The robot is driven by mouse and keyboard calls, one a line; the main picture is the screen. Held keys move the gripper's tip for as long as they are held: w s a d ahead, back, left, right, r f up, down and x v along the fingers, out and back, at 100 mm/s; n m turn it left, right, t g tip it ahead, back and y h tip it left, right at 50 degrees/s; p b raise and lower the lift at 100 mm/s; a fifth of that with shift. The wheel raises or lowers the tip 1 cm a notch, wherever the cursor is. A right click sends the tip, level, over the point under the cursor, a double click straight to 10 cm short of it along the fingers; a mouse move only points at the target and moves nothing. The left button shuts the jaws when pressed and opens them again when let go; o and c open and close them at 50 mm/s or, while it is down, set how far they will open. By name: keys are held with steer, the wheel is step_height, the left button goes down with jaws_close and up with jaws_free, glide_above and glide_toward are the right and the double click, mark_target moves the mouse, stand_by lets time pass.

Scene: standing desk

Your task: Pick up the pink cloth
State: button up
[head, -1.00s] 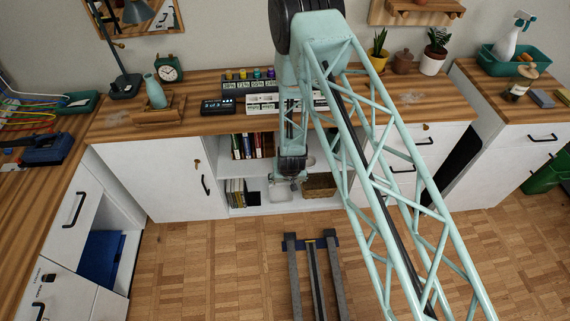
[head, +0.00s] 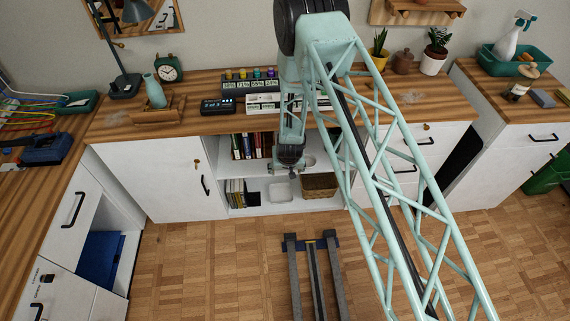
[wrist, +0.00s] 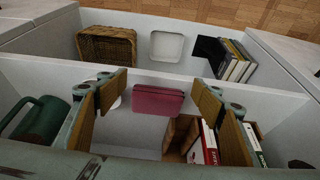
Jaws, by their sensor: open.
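The pink cloth (wrist: 158,101) shows in the wrist view as a neat folded block on the white upper shelf of the open cabinet. My gripper (wrist: 160,82) is open, with its tan-padded fingers on either side of the cloth in the picture and nothing held between them. The cloth appears apart from both fingers. In the head view my gripper (head: 289,168) is in front of the open shelves, and I cannot make out the cloth there.
A brown box with books (wrist: 208,147) stands right of the cloth, and a green mug (wrist: 40,117) left. A white dish is partly hidden behind the left finger. The other shelf holds a wicker basket (wrist: 107,46), a white tray (wrist: 167,46) and books (wrist: 235,62).

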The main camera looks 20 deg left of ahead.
steer(key=w, duration=0.1)
steer(key=w+a, duration=0.1)
steer(key=w, duration=0.1)
steer(key=w+a, duration=0.1)
steer(key=shift+w, duration=0.3)
steer(key=shift+w+f+b, duration=0.1)
steer(key=shift+f+b, duration=0.25)
steer(key=shift+f, duration=0.25)
steer(key=c, duration=0.6)
steer(key=shift+o, duration=0.2)
steer(key=shift+r, duration=0.2)
steer(key=shift+r+p, duration=0.2)
steer(key=shift+p, duration=0.1)
steer(key=s+d+p, duration=0.1)
steer(key=s+d, duration=0.2)
steer(key=s, duration=0.5)
steer(key=s+d+p, duration=0.1)
steer(key=s+d, duration=0.3)
steer(key=s, duration=0.4)
steer(key=shift+s, duration=0.25)
